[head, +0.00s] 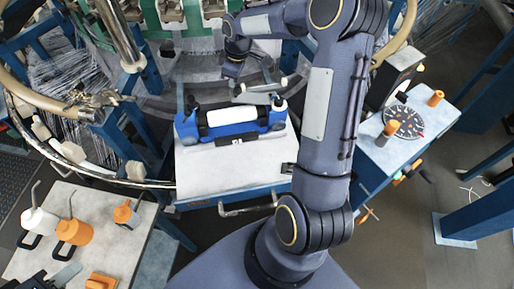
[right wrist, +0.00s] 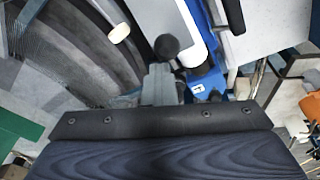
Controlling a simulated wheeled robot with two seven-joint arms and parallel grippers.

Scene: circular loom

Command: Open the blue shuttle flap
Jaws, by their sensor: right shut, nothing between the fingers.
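The blue shuttle (head: 222,131) lies on a white-topped table in the head view, with a white roll (head: 232,115) along its top and black knobs at its ends. My right gripper (head: 262,93) is shut and empty, just behind the shuttle near its right end. In the right wrist view its grey fingers (right wrist: 160,85) are together beside the blue body (right wrist: 204,84) and a black knob (right wrist: 167,46). Whether they touch the shuttle, I cannot tell. I cannot make out the flap's edge or how far it stands open. My left gripper does not show.
The white-topped table (head: 225,172) is bare in front of the shuttle. The loom's metal ring (head: 100,174) curves past on the left. A side table (head: 165,215) holds orange and white cans; a right-hand table (head: 432,117) holds a dial (head: 405,121). My right arm crosses right of centre.

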